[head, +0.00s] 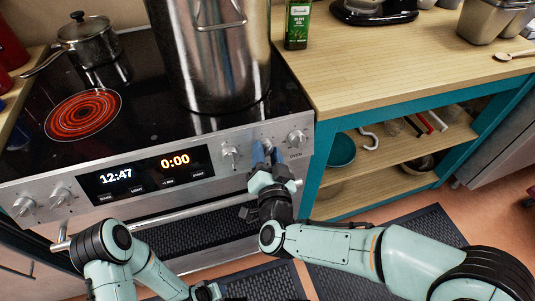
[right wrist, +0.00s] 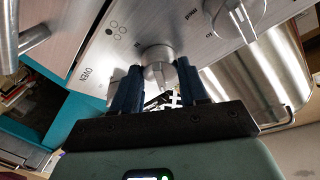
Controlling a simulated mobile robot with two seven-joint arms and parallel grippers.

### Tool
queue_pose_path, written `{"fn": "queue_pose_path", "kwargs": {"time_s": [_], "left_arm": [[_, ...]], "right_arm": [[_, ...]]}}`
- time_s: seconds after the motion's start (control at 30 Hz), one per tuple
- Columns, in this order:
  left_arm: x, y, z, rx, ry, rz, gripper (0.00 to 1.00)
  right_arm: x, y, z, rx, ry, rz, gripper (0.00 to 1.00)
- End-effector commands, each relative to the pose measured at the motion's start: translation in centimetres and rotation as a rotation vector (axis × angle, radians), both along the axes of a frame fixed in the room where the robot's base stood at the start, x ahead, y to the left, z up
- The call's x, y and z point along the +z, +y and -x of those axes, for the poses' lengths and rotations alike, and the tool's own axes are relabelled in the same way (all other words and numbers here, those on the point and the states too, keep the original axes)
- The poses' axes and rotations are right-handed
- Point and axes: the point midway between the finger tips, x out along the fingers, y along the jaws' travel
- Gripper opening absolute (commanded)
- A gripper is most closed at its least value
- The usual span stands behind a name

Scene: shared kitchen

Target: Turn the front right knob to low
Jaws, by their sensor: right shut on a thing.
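The stove's front panel (head: 128,205) has three knobs on its right part. My right gripper (head: 265,155) is at the middle one of these three, a silver knob (head: 267,146), with its blue fingers on either side of it. In the right wrist view the fingers of my right gripper (right wrist: 158,92) are closed about this knob (right wrist: 157,55), whose lower part they partly hide. The fine setting of the knob is too small to read. My left gripper (head: 207,292) is low at the bottom edge, away from the panel, and its fingers are not clear.
Other knobs sit beside it, one to the left (head: 230,156) and one to the right (head: 296,138) above the word OVEN. A large steel pot (head: 215,55) stands at the right of the cooktop. A left burner (head: 83,113) glows red. The oven handle (head: 170,217) runs below the panel.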

Motion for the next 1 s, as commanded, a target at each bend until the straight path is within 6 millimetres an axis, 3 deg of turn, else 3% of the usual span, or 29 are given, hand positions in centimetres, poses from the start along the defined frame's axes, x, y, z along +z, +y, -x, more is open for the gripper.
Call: {"fn": "queue_pose_path", "kwargs": {"time_s": [0.5,1.0], "left_arm": [[0.7,-0.09,-0.64,-0.001,-0.022,-0.001,0.43],[0.85,-0.13,-0.82,-0.001,-0.028,-0.002,0.43]], "right_arm": [[0.19,0.11,-0.07,-0.099,0.093,-0.289,0.13],[0.2,0.09,-0.09,-0.115,0.107,-0.336,0.13]]}}
